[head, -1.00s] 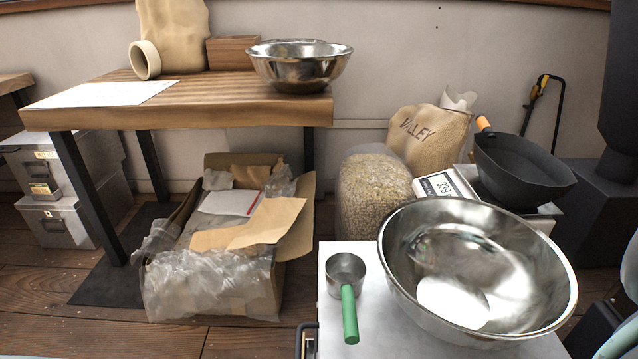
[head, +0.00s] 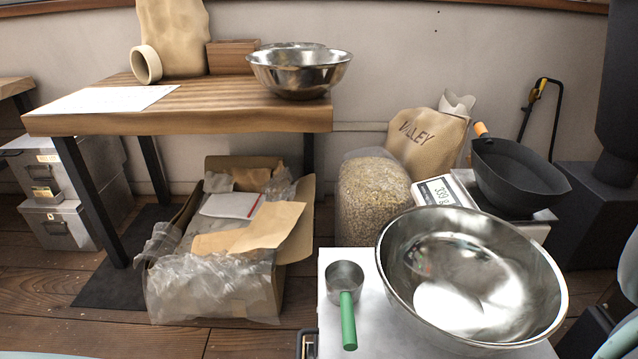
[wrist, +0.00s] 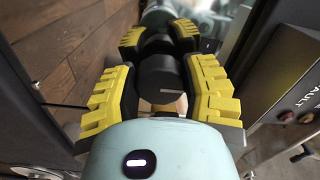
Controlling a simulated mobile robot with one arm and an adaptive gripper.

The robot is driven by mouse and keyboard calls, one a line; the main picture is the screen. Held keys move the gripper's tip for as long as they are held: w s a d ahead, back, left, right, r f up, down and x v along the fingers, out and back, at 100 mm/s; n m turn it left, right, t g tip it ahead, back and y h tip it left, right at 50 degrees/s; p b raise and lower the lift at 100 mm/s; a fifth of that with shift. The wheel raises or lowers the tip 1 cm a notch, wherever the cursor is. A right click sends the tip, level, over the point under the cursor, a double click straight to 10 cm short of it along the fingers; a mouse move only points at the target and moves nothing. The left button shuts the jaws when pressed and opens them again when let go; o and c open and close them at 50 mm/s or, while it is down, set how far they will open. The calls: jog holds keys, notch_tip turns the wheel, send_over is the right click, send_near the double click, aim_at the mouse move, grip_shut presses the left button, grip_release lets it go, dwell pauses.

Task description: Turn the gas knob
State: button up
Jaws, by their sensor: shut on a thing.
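The gas knob (wrist: 160,82) is a dark round knob with a thin pale line on its face, in the middle of the wrist view. My gripper (wrist: 160,66) has yellow ribbed pads on both sides of this knob and is shut on it. The knob's base and mounting are hidden behind it and the pads. Neither the knob nor my gripper can be made out in the head view.
A dark panel (wrist: 285,85) with a "FAULT" label and a red button stands close on the right in the wrist view. In the head view, a steel bowl (head: 395,285) and a green-handled scoop (head: 347,318) sit on a white surface (head: 335,262).

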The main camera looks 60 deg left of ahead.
jog(key=shift+a+f, duration=0.1)
jog(key=o, duration=1.2)
jog(key=v, duration=1.2)
jog(key=shift+w, duration=0.1)
